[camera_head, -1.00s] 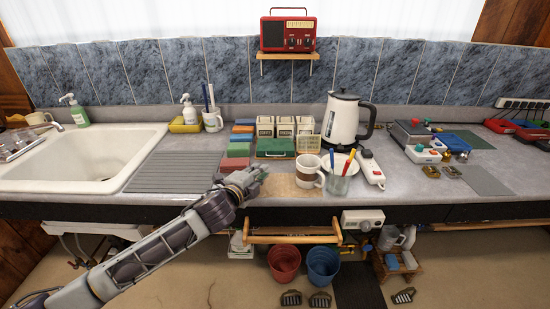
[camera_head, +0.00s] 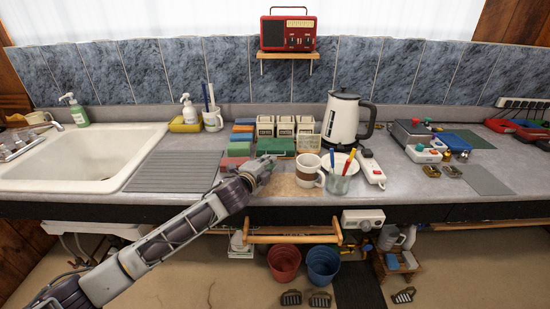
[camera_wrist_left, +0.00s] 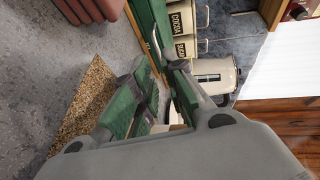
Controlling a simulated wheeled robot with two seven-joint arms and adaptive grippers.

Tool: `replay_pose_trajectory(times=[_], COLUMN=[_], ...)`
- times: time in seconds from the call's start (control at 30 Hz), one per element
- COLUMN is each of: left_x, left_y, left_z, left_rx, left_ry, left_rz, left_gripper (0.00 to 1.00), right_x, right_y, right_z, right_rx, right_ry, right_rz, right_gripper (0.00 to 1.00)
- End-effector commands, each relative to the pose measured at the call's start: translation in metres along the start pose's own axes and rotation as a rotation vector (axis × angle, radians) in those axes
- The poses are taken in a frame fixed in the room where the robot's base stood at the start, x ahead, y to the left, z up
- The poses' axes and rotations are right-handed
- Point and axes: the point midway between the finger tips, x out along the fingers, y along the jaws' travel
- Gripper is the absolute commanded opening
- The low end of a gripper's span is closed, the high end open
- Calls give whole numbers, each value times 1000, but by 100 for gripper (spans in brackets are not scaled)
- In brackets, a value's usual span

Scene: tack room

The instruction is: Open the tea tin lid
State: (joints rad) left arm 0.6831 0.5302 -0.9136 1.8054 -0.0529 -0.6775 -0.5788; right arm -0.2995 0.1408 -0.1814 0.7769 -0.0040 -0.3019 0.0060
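A low green tin (camera_head: 276,145), which I take to be the tea tin, lies on the counter in front of the white canisters. Its lid looks shut. In the left wrist view the green tin (camera_wrist_left: 150,22) shows at the top, with a thin metal wire or handle at its edge. My left gripper (camera_head: 268,163) is at the tin's front left side and hides part of it. In the wrist view its two green-padded fingers (camera_wrist_left: 155,92) are apart with nothing clearly held between them. Whether they touch the tin I cannot tell. My right gripper is out of view.
White canisters (camera_head: 285,126) stand behind the tin; two labels read COCOA and SUGAR. Stacked coloured boxes (camera_head: 239,147) are to its left. A cork mat (camera_head: 285,187) lies in front.

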Motion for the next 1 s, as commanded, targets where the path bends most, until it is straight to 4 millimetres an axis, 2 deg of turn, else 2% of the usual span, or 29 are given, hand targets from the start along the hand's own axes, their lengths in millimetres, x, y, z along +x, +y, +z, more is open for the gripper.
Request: replay_pose_trajectory(times=[0.6, 1.0], left_x=[51, 68], left_y=[-1, 0], left_z=[-1, -1], left_rx=[0, 0], left_ry=[1, 1], left_rz=[-1, 0], left_gripper=[14, 14], right_x=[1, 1], right_y=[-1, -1], right_z=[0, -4], right_rx=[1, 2], right_ry=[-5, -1], right_rz=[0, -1], right_gripper=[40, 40])
